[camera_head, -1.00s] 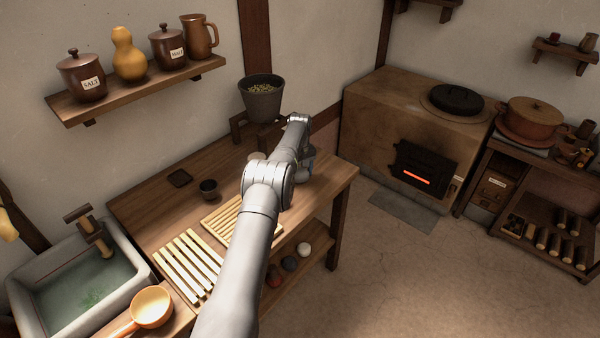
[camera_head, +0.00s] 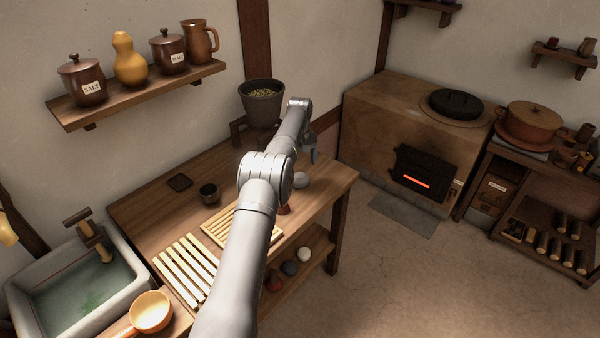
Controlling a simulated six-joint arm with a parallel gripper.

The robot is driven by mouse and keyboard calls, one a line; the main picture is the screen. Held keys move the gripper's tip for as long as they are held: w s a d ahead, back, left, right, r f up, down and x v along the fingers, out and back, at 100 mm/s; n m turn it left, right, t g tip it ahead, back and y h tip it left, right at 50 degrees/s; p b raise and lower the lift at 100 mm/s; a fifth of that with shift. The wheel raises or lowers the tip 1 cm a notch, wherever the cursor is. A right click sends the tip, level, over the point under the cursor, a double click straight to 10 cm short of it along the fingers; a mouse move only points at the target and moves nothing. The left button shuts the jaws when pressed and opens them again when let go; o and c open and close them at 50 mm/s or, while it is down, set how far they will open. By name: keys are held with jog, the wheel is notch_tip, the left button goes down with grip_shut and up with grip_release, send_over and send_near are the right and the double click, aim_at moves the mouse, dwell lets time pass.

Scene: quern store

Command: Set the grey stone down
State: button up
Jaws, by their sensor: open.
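A round light-grey stone (camera_head: 301,180) rests on the wooden table (camera_head: 325,185) near its right end, partly behind my arm. My gripper (camera_head: 313,154) is above and slightly right of the stone, apart from it. It is open and empty; its fingers are small and partly hidden by my wrist.
A slatted wooden rack (camera_head: 217,228), a dark cup (camera_head: 209,193) and a reddish thing (camera_head: 284,209) are on the table. A bucket of grain (camera_head: 262,100) stands behind. Several stones lie on the lower shelf, including a dark one (camera_head: 289,268) and a white one (camera_head: 303,254).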

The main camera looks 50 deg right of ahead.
aim_at(300, 175)
jog(key=shift+r, duration=2.35)
jog(key=shift+f, duration=0.15)
notch_tip(300, 175, down, 12)
jog(key=shift+r, duration=1.95)
jog(key=shift+f, duration=0.15)
